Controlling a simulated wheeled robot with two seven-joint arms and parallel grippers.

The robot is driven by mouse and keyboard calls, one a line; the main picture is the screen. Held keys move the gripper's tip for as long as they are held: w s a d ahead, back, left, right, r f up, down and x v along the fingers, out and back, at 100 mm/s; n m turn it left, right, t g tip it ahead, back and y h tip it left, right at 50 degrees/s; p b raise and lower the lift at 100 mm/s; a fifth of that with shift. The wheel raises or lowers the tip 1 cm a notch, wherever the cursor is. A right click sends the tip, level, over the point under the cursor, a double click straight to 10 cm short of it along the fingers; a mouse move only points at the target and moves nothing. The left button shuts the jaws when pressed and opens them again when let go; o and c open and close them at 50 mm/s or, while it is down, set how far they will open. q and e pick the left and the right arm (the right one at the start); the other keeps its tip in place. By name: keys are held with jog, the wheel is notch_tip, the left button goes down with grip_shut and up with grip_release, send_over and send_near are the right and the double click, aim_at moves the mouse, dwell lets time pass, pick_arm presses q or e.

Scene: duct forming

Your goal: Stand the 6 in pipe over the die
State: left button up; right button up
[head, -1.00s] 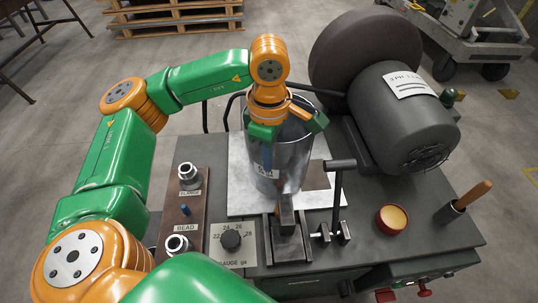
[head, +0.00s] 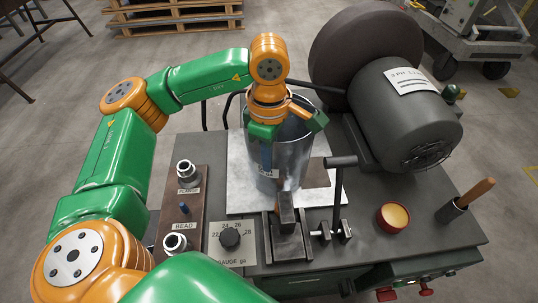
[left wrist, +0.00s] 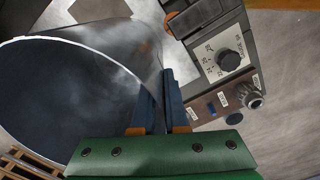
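The 6 in pipe (head: 289,160) is a grey sheet-metal cylinder with a white label, open end up, above the pale plate on the bench. My left gripper (head: 285,125) is at its upper rim. In the left wrist view, the two fingers (left wrist: 158,105) straddle the wall of the pipe (left wrist: 75,100), shut on it. A steel block with an upright brownish piece (head: 286,207), possibly the die, stands just in front of the pipe's lower edge. I cannot tell whether the pipe's bottom touches the plate. My right gripper is not in view.
A large motor (head: 405,115) with a dark wheel stands at the back right. A gauge dial (head: 230,238) and a rail with rollers (head: 184,210) are at the left. A black lever (head: 338,185), an amber-topped cup (head: 393,217) and a wooden-handled tool (head: 468,199) stand at the right.

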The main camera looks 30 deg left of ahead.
pick_arm(q)
jog(key=shift+o, duration=1.4)
notch_tip(320, 180, up, 7)
jog(key=shift+r, duration=0.1)
